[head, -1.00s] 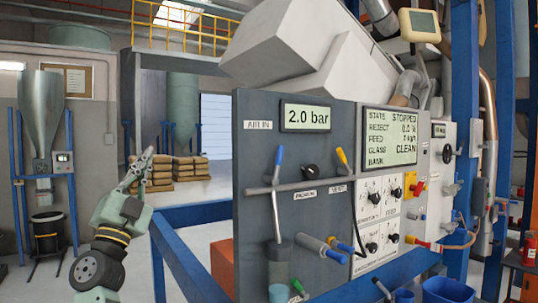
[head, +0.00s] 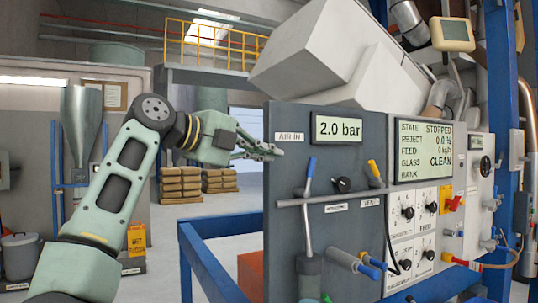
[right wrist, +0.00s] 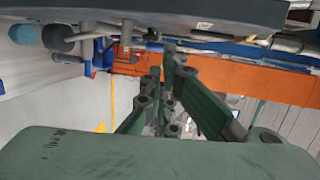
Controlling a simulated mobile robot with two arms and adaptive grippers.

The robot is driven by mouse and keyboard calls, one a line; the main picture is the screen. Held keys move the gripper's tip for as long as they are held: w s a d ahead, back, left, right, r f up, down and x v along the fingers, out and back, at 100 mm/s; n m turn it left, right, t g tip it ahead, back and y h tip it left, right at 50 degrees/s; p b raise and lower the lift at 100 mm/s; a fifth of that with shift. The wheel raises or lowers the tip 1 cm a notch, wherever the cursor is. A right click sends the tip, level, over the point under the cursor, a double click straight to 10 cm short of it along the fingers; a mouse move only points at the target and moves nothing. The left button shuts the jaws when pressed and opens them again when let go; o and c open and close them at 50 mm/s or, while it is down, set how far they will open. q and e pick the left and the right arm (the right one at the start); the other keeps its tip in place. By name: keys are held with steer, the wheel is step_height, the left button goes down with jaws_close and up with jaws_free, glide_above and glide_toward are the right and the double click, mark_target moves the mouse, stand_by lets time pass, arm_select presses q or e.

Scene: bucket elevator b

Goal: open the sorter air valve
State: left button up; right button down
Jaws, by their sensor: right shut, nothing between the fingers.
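The grey sorter panel (head: 290,230) has an "AIR IN" label (head: 289,137) and a display reading 2.0 bar (head: 338,129). Below them, a blue-handled valve lever (head: 309,172) stands upright on a horizontal grey pipe (head: 345,197). A yellow-handled lever (head: 374,170) leans to its right. My right gripper (head: 277,151) is shut and empty, pointing right at the panel's left edge, left of and slightly above the blue handle, apart from it. Its fingers (right wrist: 163,105) also show in the right wrist view, below the panel's dark edge. My left gripper is out of view.
A blue rail frame (head: 215,262) stands below and left of the panel. Grey cylinders with blue ends (head: 350,262) jut out low on the panel. Knobs (head: 407,212) and a red-yellow switch (head: 453,203) are at right. Stacked sacks (head: 181,182) lie far behind.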

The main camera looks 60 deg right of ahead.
mark_target(312, 162)
steer(key=p+x, duration=0.2)
steer(key=x, duration=1)
steer(key=shift+a, duration=0.1)
steer(key=d+y+p, duration=0.1)
steer(key=p, duration=0.2)
steer(key=s+d+r+t+y+p, duration=0.1)
steer(key=y+p, duration=0.1)
steer(key=p, duration=0.1)
steer(key=shift+s+m+y, duration=0.25)
steer(key=shift+m+y, duration=0.05)
steer(key=shift+s+d+f+t+y+p, duration=0.15)
steer(key=shift+d+f+t+y+p, duration=0.25)
steer(key=shift+d+p, duration=0.1)
steer(key=shift+a, duration=0.2)
